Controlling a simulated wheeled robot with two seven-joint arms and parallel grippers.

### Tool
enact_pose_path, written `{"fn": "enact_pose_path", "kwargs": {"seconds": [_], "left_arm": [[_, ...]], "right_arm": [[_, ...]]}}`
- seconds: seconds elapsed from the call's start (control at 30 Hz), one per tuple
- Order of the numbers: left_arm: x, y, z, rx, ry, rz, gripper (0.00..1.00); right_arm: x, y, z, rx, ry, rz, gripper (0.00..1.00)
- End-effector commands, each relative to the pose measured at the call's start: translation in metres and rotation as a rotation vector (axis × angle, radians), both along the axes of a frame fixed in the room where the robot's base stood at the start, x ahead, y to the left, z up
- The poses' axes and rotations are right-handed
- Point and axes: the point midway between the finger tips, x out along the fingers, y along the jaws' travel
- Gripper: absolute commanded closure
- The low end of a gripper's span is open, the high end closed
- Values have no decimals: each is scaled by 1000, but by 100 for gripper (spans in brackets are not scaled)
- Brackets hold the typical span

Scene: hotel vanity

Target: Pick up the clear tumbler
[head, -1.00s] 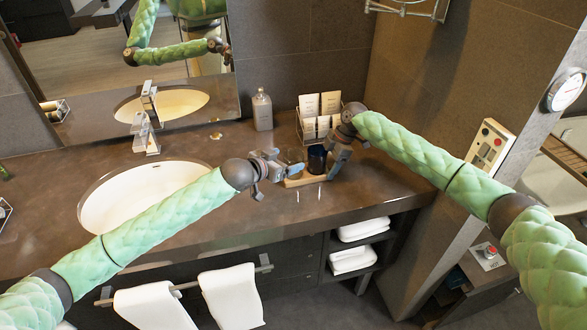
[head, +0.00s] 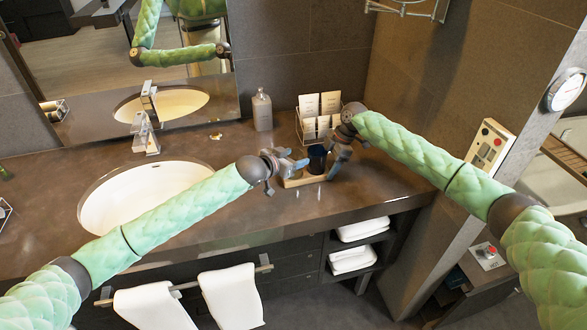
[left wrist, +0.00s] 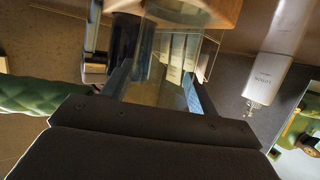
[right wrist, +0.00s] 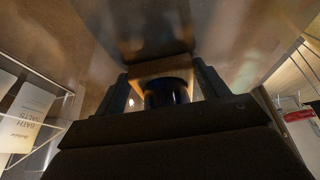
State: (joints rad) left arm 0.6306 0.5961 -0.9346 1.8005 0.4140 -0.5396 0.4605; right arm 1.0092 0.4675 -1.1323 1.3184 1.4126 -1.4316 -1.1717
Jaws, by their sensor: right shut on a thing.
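The clear tumbler (left wrist: 168,75) is see-through and stands between the two fingers of my left gripper (left wrist: 158,92) in the left wrist view. In the head view my left gripper (head: 291,163) is at the left end of the small wooden tray (head: 303,182), its fingers spread apart; the tumbler is hard to make out there. A dark blue tumbler (head: 317,157) stands at the tray's right part. My right gripper (head: 337,160) is shut on it, and the dark cup (right wrist: 166,92) shows between the fingers in the right wrist view.
The basin (head: 140,195) and tap (head: 146,135) are further left. The brown counter (head: 385,190) is clear at the right front.

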Motion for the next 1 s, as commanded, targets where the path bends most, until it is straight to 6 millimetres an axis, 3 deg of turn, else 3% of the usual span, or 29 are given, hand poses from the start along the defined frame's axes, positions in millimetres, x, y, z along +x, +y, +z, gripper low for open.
{"fn": "enact_pose_path", "kwargs": {"seconds": [0.37, 0.8, 1.0], "left_arm": [[0, 0, 6, -1, -2, 0, 68], [0, 0, 78, -1, -3, -1, 68], [0, 0, 97, 0, -1, 0, 68]], "right_arm": [[0, 0, 0, 0, 0, 0, 53], [0, 0, 0, 0, 0, 0, 53], [0, 0, 0, 0, 0, 0, 53]]}}
